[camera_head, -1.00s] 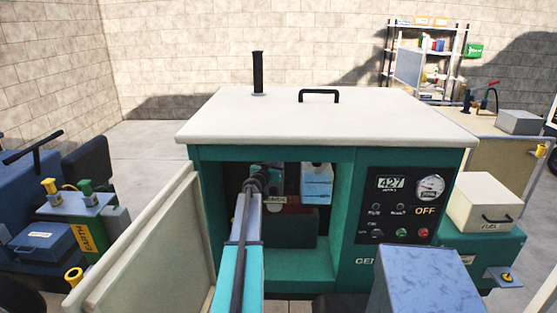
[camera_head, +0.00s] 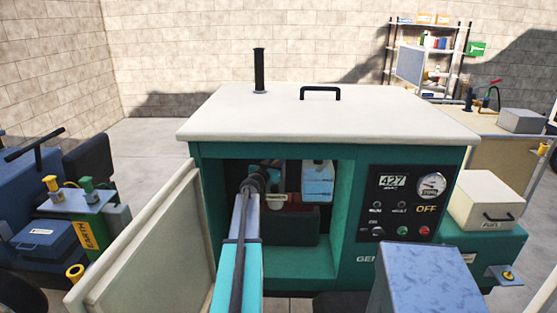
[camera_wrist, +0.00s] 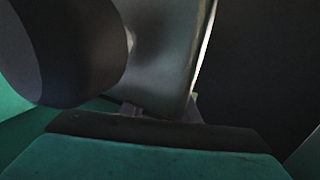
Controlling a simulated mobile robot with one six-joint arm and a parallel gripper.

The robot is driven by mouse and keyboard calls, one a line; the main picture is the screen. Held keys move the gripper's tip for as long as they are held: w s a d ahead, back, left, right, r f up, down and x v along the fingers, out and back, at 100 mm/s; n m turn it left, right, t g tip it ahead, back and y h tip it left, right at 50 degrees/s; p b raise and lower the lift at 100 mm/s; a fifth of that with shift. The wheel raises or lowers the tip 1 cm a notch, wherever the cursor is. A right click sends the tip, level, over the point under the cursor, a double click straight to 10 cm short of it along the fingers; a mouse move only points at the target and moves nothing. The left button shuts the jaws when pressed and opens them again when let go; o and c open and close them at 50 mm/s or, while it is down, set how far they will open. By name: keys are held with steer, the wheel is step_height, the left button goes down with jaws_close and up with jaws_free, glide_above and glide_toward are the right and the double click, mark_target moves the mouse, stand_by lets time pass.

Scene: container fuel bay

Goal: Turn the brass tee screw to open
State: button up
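The green generator (camera_head: 345,228) has its side door open, and my arm reaches into its dark bay. My gripper (camera_head: 258,178) is inside the bay, small and shadowed, with its fingertips mostly hidden. I cannot make out the brass tee screw for certain in either view. A small pale yellowish bar (camera_head: 277,197) shows just right of my wrist, but its shape is unclear. In the wrist view a dark rounded part and a grey plate fill the upper left. A small yellowish edge (camera_wrist: 195,98) shows behind the plate. I cannot tell whether my fingers are open or touching anything.
The open cream door panel (camera_head: 140,245) stands left of my arm. The control panel (camera_head: 405,205) reads OFF. A cream box (camera_head: 485,200) stands further right.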

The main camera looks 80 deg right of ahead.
steer(key=b+v, duration=0.1)
steer(key=v, duration=1)
steer(key=shift+w+a, duration=0.15)
steer(key=shift+a, duration=0.2)
stand_by(0.4)
